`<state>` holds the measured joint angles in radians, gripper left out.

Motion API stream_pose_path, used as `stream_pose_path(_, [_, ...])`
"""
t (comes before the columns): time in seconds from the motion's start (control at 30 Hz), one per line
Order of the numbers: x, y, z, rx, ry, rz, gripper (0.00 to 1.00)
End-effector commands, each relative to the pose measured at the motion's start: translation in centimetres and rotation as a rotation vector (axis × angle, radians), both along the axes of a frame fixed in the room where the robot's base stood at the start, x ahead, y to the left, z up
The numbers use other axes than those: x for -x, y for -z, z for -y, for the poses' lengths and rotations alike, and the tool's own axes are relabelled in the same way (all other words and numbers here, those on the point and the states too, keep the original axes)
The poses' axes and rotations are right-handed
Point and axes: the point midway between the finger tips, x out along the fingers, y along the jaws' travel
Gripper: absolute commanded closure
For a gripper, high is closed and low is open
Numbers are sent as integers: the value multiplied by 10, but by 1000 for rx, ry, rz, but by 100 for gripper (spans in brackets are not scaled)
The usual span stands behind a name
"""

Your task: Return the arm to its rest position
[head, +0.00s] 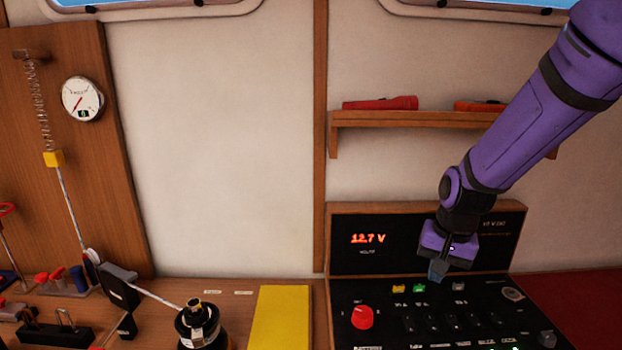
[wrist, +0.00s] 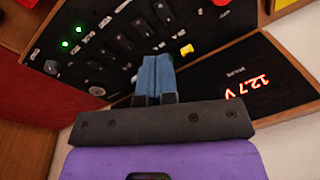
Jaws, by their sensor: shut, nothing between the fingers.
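My purple arm (head: 535,110) reaches down from the upper right in the head view. My gripper (head: 437,272) is over the back edge of the black switch panel (head: 400,300), in front of the upright display panel. In the wrist view my gripper (wrist: 155,72) has its two blue fingers together, with nothing between them. Whether the fingertips touch the panel cannot be told.
The display (head: 368,239) reads 12.7 V. A red knob (head: 362,317) and a yellow switch (head: 398,288) are on the panel. A shelf (head: 430,119) holds a red torch (head: 380,103). A yellow mat (head: 280,318) and a black winch (head: 198,325) are left. The white wall between is clear.

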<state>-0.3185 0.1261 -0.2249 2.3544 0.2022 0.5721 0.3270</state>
Motion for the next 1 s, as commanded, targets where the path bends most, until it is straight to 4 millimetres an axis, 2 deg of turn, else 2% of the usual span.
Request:
stream_pose_path(0.03, [5, -13, 3, -8, -11, 19, 100])
stream_pose_path(0.2, [24, -48, 11, -19, -66, 69, 100])
stream_pose_path(0.5, [65, -102, 25, -8, -160, 160, 100])
stream_pose_path(0.7, [97, -132, 35, 20, -217, 223, 100])
stream_pose_path(1.0, [149, -165, 47, 91, -295, 311, 100])
